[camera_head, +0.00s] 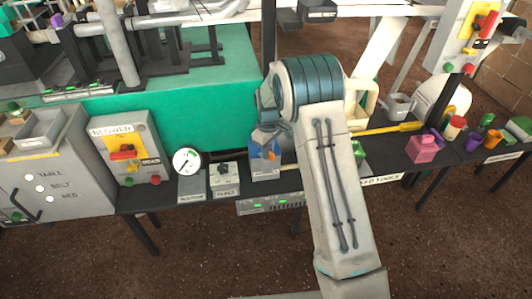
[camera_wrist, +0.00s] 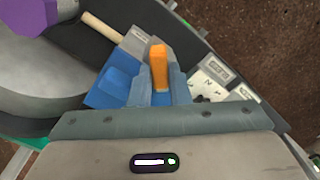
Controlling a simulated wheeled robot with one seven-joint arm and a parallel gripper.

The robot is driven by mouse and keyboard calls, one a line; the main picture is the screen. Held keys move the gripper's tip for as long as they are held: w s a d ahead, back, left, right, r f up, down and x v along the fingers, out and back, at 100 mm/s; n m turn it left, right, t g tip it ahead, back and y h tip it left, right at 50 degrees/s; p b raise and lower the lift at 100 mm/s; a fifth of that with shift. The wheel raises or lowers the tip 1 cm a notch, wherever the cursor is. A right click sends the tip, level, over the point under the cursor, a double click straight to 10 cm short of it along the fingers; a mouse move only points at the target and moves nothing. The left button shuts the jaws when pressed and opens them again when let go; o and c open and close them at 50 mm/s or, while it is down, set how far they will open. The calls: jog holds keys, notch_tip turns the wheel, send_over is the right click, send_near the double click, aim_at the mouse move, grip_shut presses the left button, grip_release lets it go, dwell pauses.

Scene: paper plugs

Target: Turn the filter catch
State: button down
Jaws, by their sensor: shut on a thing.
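The filter catch is an orange lever (camera_wrist: 159,66) on a blue filter housing (camera_wrist: 116,84). In the wrist view the lever points up the picture, close in front of my gripper (camera_wrist: 160,94). My gripper is shut on the lever; the finger contact is largely hidden. In the head view the blue housing (camera_head: 264,172) stands on the dark bench shelf. The orange lever (camera_head: 270,154) shows small there, just under my gripper (camera_head: 267,138), and my arm covers the area to its right.
Left of the housing are a small switch box (camera_head: 225,177), a round dial gauge (camera_head: 187,162) and a blower panel (camera_head: 127,150) with a red handle. Right of my arm the shelf holds a pink block (camera_head: 423,148) and several small coloured pieces. A green machine (camera_head: 190,110) stands behind.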

jog(key=m, duration=0.3)
jog(key=m+p, duration=0.1)
jog(key=shift+w+r+m, duration=0.2)
jog(key=shift+w+m, duration=0.1)
jog(key=shift+m, duration=0.1)
jog(key=m, duration=0.3)
jog(key=shift+w+d+m+p, duration=0.1)
jog(key=shift+d+m+p, duration=0.1)
jog(key=shift+m+p, duration=0.15)
jog(key=c, duration=1.5)
grip_release()
jog(key=shift+d, duration=0.1)
jog(key=shift+c, duration=0.2)
jog(key=shift+o, duration=0.5)
jog(key=shift+d+f, duration=0.1)
jog(key=shift+d, duration=0.05)
jog(key=shift+a, duration=0.4)
jog(key=shift+s+f, duration=0.1)
jog(key=shift+s, duration=0.1)
